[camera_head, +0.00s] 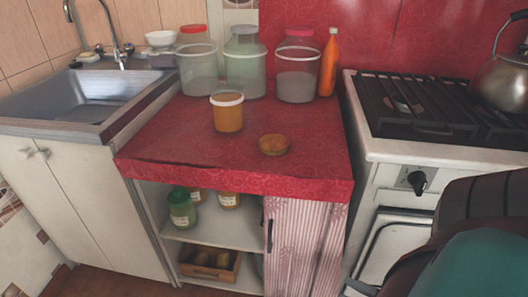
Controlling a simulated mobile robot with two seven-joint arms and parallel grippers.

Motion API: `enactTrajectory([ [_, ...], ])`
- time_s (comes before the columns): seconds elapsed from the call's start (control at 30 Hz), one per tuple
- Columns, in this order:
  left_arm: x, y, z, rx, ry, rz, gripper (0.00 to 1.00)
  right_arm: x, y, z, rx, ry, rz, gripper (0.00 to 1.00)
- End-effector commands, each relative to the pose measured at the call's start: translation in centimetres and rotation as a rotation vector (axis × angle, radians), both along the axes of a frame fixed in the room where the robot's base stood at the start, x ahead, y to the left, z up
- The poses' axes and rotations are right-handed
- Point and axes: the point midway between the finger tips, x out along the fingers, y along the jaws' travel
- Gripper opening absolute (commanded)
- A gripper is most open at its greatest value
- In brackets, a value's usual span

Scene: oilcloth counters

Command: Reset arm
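Neither of my grippers is in the camera_head view, so I cannot see whether they are open or shut. The task names no object. The red oilcloth counter (180,146) stands in the middle of the view, and no gripper is over it.
An orange jar (228,113) and a small brown bowl (273,145) stand on the counter. Large clear jars (246,70) and an orange bottle (328,68) line its back. A sink (75,95) is left, a stove (425,151) right. Open shelves (225,228) below hold several jars.

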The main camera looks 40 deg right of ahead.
Motion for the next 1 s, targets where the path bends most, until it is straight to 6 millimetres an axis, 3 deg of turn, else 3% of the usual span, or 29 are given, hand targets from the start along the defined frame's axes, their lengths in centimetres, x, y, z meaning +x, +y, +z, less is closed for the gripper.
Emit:
enactTrajectory([
  [0.27, 0.2, -0.1, 0.2, -0.005, -0.005, 0.004, 0.43, 7.0, 6.2, -1.1, -0.046, 0.164, 0.089, 0.38],
  [0.5, -0.1, -0.1, 0.0, -0.007, 0.002, 0.006, 0.43, 12.5, 12.2, 0.4, -0.177, 0.327, 0.175, 0.38],
  [0.7, -0.2, -0.1, -0.1, -0.006, 0.006, 0.006, 0.43, 15.0, 15.1, 3.1, -0.305, 0.425, 0.205, 0.38],
  [0.97, -0.2, -0.1, -0.1, -0.005, 0.006, 0.004, 0.43, 16.3, 16.6, 6.8, -0.441, 0.506, 0.198, 0.38],
  [1.0, -0.2, -0.1, -0.1, -0.004, 0.006, 0.004, 0.43, 16.1, 17.3, 6.6, -0.408, 0.516, 0.185, 0.38],
])
